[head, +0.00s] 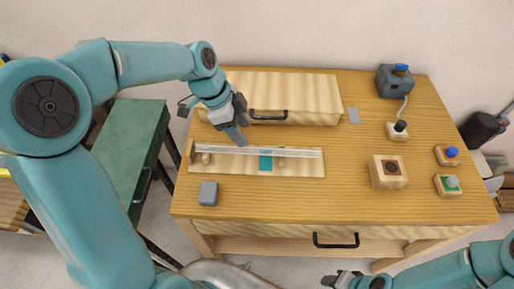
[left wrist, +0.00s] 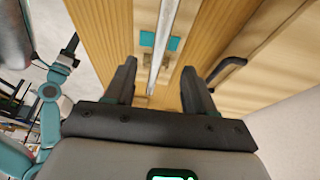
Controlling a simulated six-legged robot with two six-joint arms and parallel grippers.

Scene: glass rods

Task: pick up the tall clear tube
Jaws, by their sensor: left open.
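The long clear tube (head: 295,153) lies level across a pale wooden holder (head: 308,170) on the table. A teal patch (head: 265,163) shows at the holder's middle. My left gripper (head: 238,137) is above and just behind the tube's left half, pointing down. In the left wrist view the tube (left wrist: 164,40) runs lengthwise between the spread fingers of the left gripper (left wrist: 159,68). The fingers are open, with nothing held. My right gripper (head: 342,279) is at the bottom edge, below the table front; its jaws are too small to read.
A wooden box with a dark handle (head: 268,115) stands behind the holder. A grey block (head: 208,193) is in front of it at left. A wooden block (head: 388,171) and several buttons stand at right. The table's front middle is clear.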

